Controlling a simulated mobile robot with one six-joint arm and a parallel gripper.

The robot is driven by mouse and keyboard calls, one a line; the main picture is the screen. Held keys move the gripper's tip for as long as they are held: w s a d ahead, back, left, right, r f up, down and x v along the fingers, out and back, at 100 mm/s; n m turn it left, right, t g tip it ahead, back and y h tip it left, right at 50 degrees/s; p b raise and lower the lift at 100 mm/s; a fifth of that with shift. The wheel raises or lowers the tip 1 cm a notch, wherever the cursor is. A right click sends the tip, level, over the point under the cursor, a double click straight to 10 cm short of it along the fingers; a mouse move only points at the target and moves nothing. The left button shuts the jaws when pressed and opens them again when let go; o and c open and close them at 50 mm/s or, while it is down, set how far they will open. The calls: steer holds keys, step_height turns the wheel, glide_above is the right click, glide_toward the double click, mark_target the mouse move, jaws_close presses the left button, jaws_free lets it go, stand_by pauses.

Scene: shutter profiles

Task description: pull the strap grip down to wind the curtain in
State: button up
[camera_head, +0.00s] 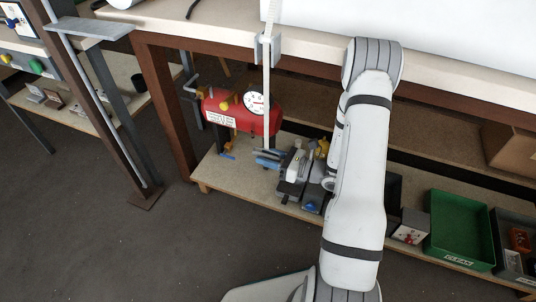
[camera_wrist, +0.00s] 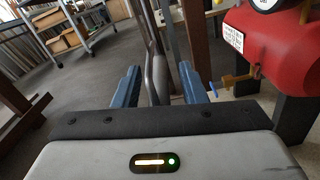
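The pale strap (camera_head: 267,105) hangs from above, past the bench's front edge, down to the fingers of my gripper (camera_head: 268,158). In the head view its lower end is lost at the fingers, and I cannot make out a separate grip there. In the wrist view a grey, slightly curved upright strip (camera_wrist: 158,80) shows between the two blue fingers of my gripper (camera_wrist: 159,92); I cannot tell for sure whether it is the strap grip or something behind. The fingers are apart, with gaps on both sides of the strip. I see no contact.
A red compressor (camera_head: 238,117) with a gauge stands on the lower shelf (camera_head: 222,172), close behind my gripper. A grey bracket (camera_head: 266,48) surrounds the strap at the bench edge. A brown post (camera_head: 105,120) stands at left. A green bin (camera_head: 459,228) is at right.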

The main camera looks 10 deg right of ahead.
steer(key=shift+c, duration=0.4)
jaws_close()
